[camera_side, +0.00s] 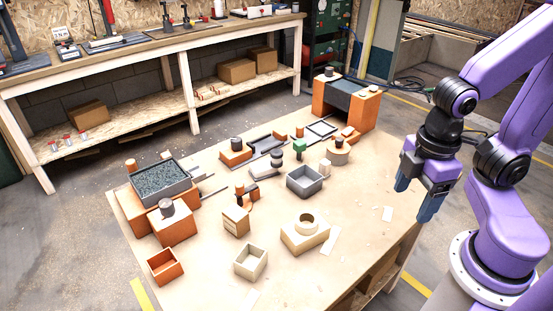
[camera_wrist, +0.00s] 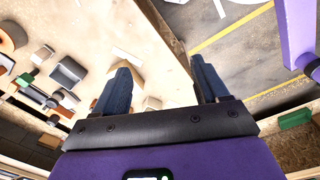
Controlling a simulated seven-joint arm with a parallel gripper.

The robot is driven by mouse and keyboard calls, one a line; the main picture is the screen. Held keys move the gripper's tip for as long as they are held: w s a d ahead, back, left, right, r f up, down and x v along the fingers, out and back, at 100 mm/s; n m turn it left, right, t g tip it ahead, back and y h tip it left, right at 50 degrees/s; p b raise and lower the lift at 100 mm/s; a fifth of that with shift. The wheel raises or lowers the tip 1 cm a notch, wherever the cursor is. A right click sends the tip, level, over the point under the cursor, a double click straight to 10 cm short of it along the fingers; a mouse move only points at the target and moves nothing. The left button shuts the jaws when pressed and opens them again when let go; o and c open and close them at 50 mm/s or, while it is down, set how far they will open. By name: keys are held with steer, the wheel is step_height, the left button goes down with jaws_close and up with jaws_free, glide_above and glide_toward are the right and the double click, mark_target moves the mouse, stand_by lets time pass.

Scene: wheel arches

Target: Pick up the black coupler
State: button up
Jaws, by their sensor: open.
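My gripper (camera_side: 414,198) hangs open and empty past the right edge of the work table, pointing down. In the wrist view its two dark blue fingers (camera_wrist: 160,66) are spread wide with nothing between them. Several small dark cylinders could be the black coupler, and I cannot tell which it is. One dark cylinder (camera_side: 236,143) sits on an orange block at the back left. All are well left of my gripper.
An orange arch (camera_side: 319,97) is at the back.

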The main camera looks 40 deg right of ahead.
steer(key=w+f+n+t+h, duration=0.25)
steer(key=w+h, duration=0.25)
steer(key=w, duration=0.6)
steer(key=n+t+h, duration=0.3)
steer(key=n+t, duration=0.5)
steer(key=n, duration=0.5)
glide_toward(277, 157)
steer(key=x, duration=1.2)
steer(key=shift+w+f, duration=0.1)
steer(key=c, duration=1.1)
